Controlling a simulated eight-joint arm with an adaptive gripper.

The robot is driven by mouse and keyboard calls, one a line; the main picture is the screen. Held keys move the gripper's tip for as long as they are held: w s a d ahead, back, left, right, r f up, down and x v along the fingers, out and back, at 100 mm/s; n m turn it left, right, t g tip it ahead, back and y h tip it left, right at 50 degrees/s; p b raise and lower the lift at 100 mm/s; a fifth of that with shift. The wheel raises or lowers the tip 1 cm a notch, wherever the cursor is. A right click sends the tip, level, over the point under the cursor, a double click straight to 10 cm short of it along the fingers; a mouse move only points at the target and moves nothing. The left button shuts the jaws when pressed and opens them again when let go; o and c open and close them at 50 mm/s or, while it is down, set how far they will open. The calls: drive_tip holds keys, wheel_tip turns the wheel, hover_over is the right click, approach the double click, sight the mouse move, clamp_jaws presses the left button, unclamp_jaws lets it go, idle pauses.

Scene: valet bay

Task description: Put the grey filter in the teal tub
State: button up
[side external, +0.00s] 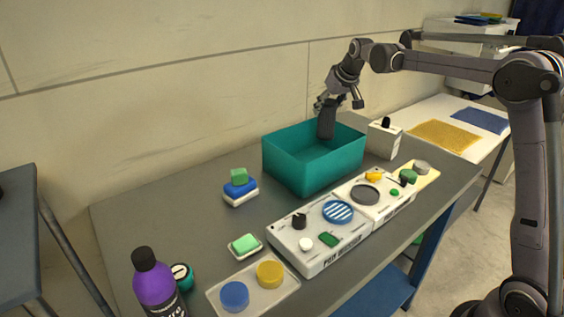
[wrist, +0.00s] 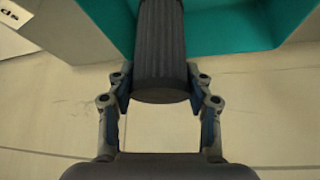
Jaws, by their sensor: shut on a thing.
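The grey filter (side external: 326,121) is a dark, upright cylinder. My gripper (side external: 338,102) is shut on its upper end and holds it over the far right part of the teal tub (side external: 286,168). The lower end of the filter is at about the height of the tub's rim; I cannot tell whether it reaches below it. In the wrist view the ribbed filter (wrist: 162,50) sits between the two fingers of my gripper (wrist: 160,88), with the teal tub (wrist: 232,25) beyond it. The visible part of the tub's inside is empty.
A white box with a black knob (side external: 384,140) stands right of the tub. White control panels (side external: 318,262) lie in front. Stacked sponges (side external: 240,187), a green soap dish (side external: 246,246), a purple bottle (side external: 155,284) and a tray with round pads (side external: 252,301) are at the left and front.

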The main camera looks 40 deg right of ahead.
sight(325, 134)
wheel_tip(325, 134, down, 9)
drive_tip(key=shift+f, duration=0.2)
idle(0.3)
drive_tip(key=shift+f, duration=0.15)
drive_tip(key=o, duration=1.2)
drive_tip(key=v, duration=1.2)
drive_tip(key=s+a+r, duration=0.1)
drive_tip(key=s+a, duration=0.5)
drive_tip(key=s+a+f+n, duration=0.1)
drive_tip(key=s+a+f, duration=0.2)
drive_tip(key=s, duration=0.3)
drive_tip(key=s+a+f+n+y, duration=0.1)
drive_tip(key=s+a+f, duration=0.2)
drive_tip(key=s, duration=0.4)
drive_tip(key=s+a+f, duration=0.3)
drive_tip(key=s+a, duration=0.2)
drive_tip(key=s, duration=0.2)
drive_tip(key=shift+a+n+t, duration=0.2)
drive_tip(key=shift+n+t, duration=0.2)
